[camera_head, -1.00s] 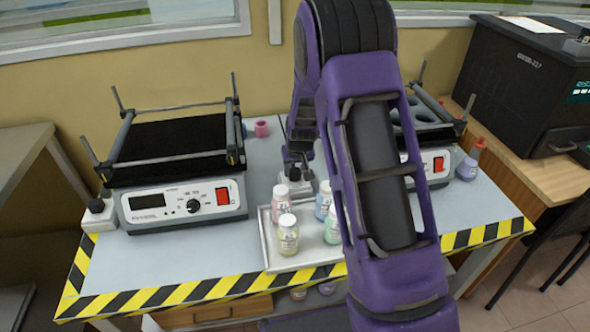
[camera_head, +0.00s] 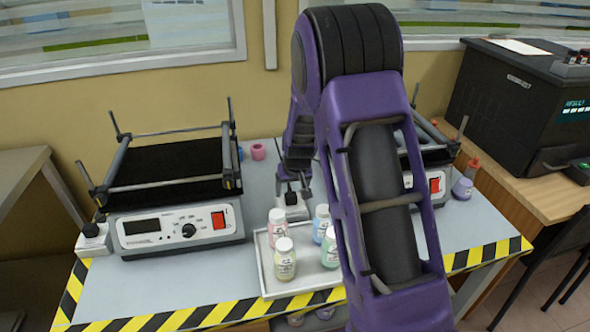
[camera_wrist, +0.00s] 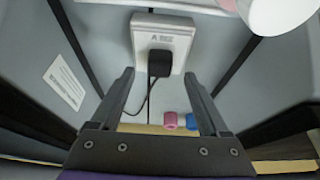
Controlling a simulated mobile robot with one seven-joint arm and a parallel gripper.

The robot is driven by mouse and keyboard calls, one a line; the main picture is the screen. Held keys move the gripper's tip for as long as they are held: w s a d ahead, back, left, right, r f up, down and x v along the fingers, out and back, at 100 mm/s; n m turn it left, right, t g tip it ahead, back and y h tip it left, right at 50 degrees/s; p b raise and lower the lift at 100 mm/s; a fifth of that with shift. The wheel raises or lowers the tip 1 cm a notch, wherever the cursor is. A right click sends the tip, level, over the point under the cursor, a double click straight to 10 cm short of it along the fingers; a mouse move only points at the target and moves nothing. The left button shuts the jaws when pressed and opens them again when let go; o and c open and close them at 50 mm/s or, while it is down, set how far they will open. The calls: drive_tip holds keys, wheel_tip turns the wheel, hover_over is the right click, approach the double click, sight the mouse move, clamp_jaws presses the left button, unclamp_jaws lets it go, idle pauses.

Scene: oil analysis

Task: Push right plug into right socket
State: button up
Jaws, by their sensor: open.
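The white socket (camera_wrist: 162,42) shows in the upper middle of the wrist view. A black plug (camera_wrist: 160,63) with a black cable sits at its face; how deep it is seated I cannot tell. My gripper (camera_wrist: 159,76) is open, its fingers either side of the plug's line and apart from it, holding nothing. In the head view my gripper (camera_head: 292,188) points down at the white socket (camera_head: 292,209) behind the tray, and partly hides it. A second white socket (camera_head: 94,240) with a dark plug stands at the table's left edge, beside the left machine.
A tray (camera_head: 262,268) with several capped bottles stands just in front of the middle socket. The left shaker (camera_head: 180,231) and a right machine (camera_head: 437,184), partly behind my arm, flank it. Pink (camera_wrist: 170,120) and blue (camera_wrist: 192,121) caps lie behind.

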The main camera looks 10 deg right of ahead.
drive_tip(key=p+v, duration=0.1)
drive_tip(key=v, duration=1.3)
drive_tip(key=shift+s+f, duration=0.1)
